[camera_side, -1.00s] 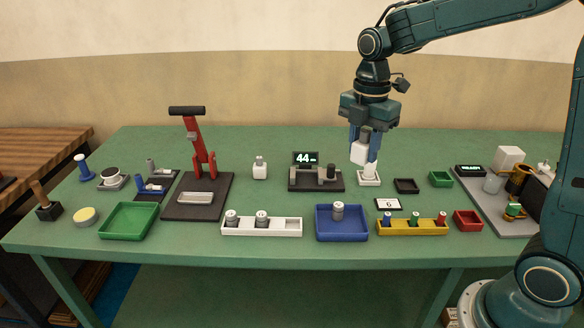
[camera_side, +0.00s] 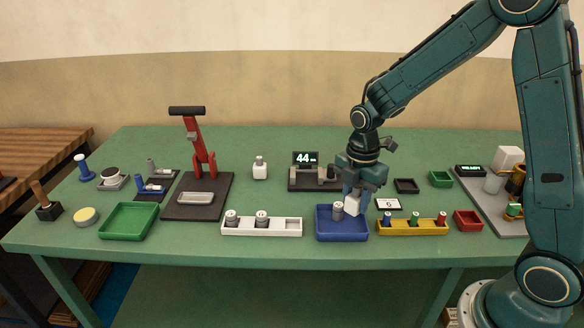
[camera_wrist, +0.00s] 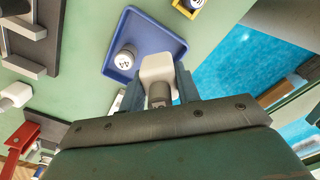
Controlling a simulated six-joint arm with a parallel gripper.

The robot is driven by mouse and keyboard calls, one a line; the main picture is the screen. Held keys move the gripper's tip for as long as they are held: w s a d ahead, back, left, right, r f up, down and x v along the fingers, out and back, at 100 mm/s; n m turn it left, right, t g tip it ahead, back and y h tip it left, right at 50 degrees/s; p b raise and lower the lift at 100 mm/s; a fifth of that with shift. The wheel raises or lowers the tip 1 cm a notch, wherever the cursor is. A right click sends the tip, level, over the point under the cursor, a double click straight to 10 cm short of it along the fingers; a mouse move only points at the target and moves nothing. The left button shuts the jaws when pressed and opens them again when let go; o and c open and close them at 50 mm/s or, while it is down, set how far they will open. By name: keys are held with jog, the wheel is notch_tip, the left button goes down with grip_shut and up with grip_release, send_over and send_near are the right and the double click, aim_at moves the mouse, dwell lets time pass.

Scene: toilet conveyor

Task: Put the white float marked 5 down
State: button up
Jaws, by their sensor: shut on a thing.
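My gripper (camera_side: 356,202) is shut on a white block-shaped float (camera_side: 350,206), held over the right part of the blue tray (camera_side: 342,237). In the wrist view the white float (camera_wrist: 158,68) sits between the fingers, its mark not readable. A grey cylinder with a white top (camera_side: 338,210) stands in the blue tray, just left of the held float; the wrist view shows this cylinder (camera_wrist: 126,58) too. I cannot tell whether the float touches the tray floor.
A white rack (camera_side: 262,233) with two grey cylinders stands left of the blue tray. A yellow rack (camera_side: 412,232) with coloured pegs stands close on the right. A red press (camera_side: 199,150) stands farther left.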

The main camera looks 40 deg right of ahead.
aim_at(351, 231)
jog(key=shift+f, duration=1.3)
jog(key=shift+f, duration=0.1)
jog(key=shift+f, duration=1.75)
jog(key=shift+f, duration=0.1)
jog(key=o, duration=0.7)
notch_tip(351, 231, up, 11)
jog(key=shift+r, duration=0.6)
